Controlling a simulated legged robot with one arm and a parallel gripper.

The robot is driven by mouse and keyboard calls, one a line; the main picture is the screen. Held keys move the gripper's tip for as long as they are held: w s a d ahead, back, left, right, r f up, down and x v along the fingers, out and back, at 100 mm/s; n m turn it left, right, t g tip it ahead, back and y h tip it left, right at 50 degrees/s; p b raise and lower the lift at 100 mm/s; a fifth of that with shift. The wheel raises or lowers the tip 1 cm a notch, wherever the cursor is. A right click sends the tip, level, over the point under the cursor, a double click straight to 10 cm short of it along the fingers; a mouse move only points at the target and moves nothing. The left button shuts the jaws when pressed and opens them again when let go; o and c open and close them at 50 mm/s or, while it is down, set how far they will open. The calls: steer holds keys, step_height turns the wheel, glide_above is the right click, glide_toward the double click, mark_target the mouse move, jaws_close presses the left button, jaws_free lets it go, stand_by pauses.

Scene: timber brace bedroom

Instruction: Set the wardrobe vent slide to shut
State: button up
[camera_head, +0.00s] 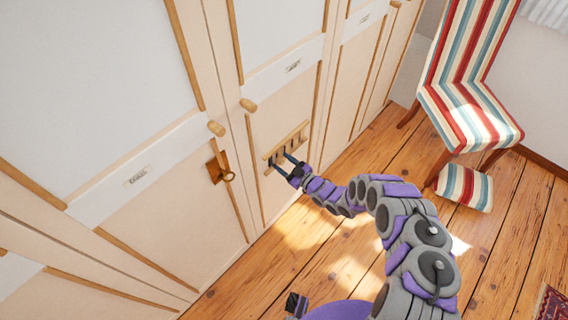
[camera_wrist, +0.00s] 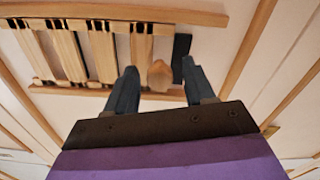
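The wardrobe vent slide (camera_head: 290,140) is a small wooden slatted panel between two rails, low on a cream wardrobe door. In the wrist view, its pale wooden slats (camera_wrist: 103,55) stand with dark gaps showing between them. A small rounded wooden knob (camera_wrist: 160,76) shows between my fingers. My gripper (camera_head: 281,161) is at the vent, its two dark fingers pointing at the panel. In the wrist view my gripper (camera_wrist: 157,68) is open, one finger on each side of the knob, with visible space on both sides. Whether the fingertips touch the panel is unclear.
Round wooden door knobs (camera_head: 216,128) and a brass latch plate with a ring (camera_head: 219,168) are on the wardrobe doors to the left. A striped chair (camera_head: 466,100) and a striped footstool (camera_head: 464,188) stand at the right. The plank floor (camera_head: 330,250) before the wardrobe is clear.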

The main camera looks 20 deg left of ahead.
jaws_close()
stand_by(0.3)
steer(key=s, duration=0.1)
steer(key=s+a+p, duration=0.1)
steer(key=s+p, duration=0.1)
steer(key=s, duration=0.1)
steer(key=shift+a, duration=0.3)
steer(key=shift+o, duration=0.3)
jaws_free()
steer(key=p+v, duration=0.1)
steer(key=v, duration=1.6)
steer(key=shift+d, duration=0.2)
steer(key=shift+f, duration=0.15)
